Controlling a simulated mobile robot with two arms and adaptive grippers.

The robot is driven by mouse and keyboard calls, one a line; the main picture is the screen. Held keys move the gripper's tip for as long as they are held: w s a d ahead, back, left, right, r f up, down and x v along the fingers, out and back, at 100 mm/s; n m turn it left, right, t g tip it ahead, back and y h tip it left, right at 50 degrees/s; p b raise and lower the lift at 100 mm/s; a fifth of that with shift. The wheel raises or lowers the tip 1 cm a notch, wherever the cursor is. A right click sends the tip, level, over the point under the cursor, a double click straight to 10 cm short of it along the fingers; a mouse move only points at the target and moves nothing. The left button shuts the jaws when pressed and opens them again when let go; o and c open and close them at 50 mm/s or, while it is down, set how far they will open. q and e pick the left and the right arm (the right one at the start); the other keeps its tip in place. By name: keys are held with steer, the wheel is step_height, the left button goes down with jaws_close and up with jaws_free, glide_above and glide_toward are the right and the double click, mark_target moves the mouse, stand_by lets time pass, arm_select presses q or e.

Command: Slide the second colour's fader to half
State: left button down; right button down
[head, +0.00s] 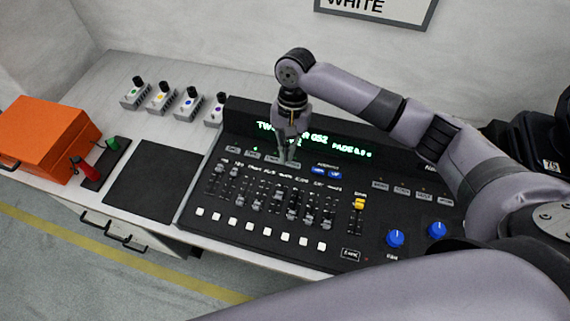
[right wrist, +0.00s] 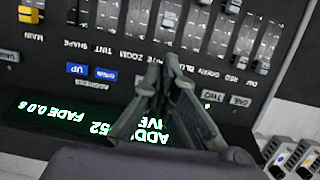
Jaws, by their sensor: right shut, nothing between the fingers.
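The black lighting console (head: 190,205) stands on the bench with a row of faders. In the right wrist view, which sees the console upside down, a fader cap labelled RED (right wrist: 240,62) sits near the label row, beside the cap labelled DIM (right wrist: 262,66). Next to RED, the fader cap that seems to be the green one (right wrist: 233,6) sits far from the labels. My right gripper (head: 287,160) is shut and empty, pointing down over the console just below the lit display; its fingertips (right wrist: 168,60) lie over the label row in the wrist view. Contact cannot be told. My left gripper is out of view.
A yellow-capped main fader (head: 359,203) and blue knobs (head: 396,238) are at the right. White buttons (head: 248,227) line the front. Small knob boxes (head: 160,97), an orange case (head: 45,135) and a black mat (head: 150,185) are at the left.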

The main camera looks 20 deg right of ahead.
mark_target(284, 186)
steer(key=p+x, duration=0.1)
steer(key=x, duration=0.8)
steer(key=shift+f+p, duration=0.25)
steer(key=shift+p, duration=0.1)
